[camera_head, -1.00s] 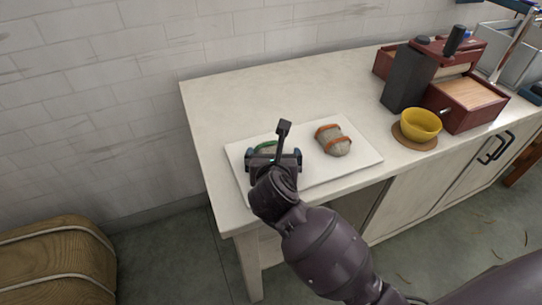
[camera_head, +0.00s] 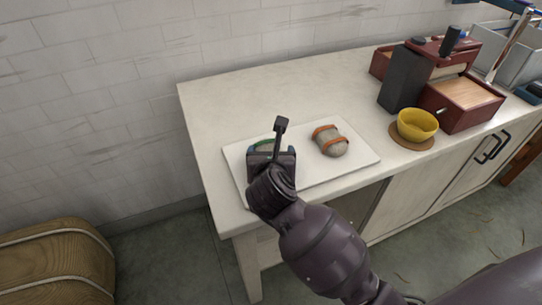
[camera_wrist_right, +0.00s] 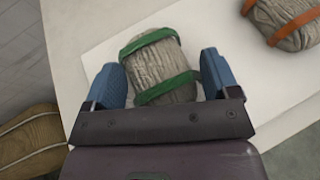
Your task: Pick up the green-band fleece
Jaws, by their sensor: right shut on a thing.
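The green-band fleece (camera_wrist_right: 157,62) is a grey bundle with two green bands, lying over the white board (camera_head: 318,178). In the head view only a bit of its green band (camera_head: 263,143) shows past my gripper. My right gripper (camera_wrist_right: 161,82) has its blue fingers on either side of the fleece and is shut on it. In the head view my right gripper (camera_head: 271,154) is low over the board's left part and hides most of the fleece. I cannot see any clear gap under the fleece. My left gripper is not in view.
An orange-band fleece (camera_head: 331,143) lies to the right on the same board. Further right are a yellow bowl (camera_head: 417,123) on a brown round mat (camera_head: 398,140) and a dark red wooden box (camera_head: 462,103). The table (camera_head: 222,99) is clear behind the board.

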